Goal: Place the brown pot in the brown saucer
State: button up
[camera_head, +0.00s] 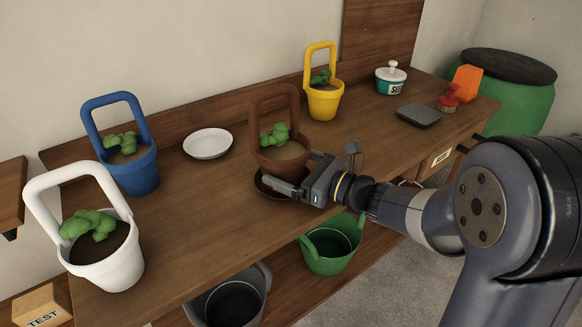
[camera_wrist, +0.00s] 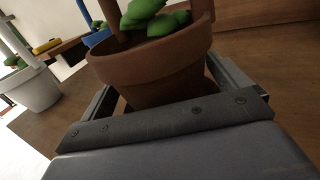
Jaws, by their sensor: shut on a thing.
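The brown pot (camera_head: 285,160) has a tall brown handle, soil and a green plant, and stands upright near the middle of the bench. It also fills the middle of the wrist view (camera_wrist: 155,72). The brown saucer (camera_head: 267,186) shows as a dark rim under the pot's lower left side. I cannot tell whether the pot's base touches it. My gripper (camera_head: 290,186) is shut on the pot from the front right, low on its body. In the wrist view my gripper (camera_wrist: 165,95) has one finger on each side of the pot.
White pot (camera_head: 108,262) and blue pot (camera_head: 133,172) stand to the left, yellow pot (camera_head: 323,102) behind right. A white saucer (camera_head: 208,143) lies left of the brown pot. A grey tray (camera_head: 418,115) lies to the right. The bench's front left surface is clear.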

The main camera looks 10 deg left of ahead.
jog(key=shift+f, duration=0.1)
jog(key=o, duration=1.1)
jog(key=shift+c, duration=0.2)
jog(key=shift+r, duration=0.2)
jog(key=v, duration=1.2)
jog(key=shift+p, duration=0.3)
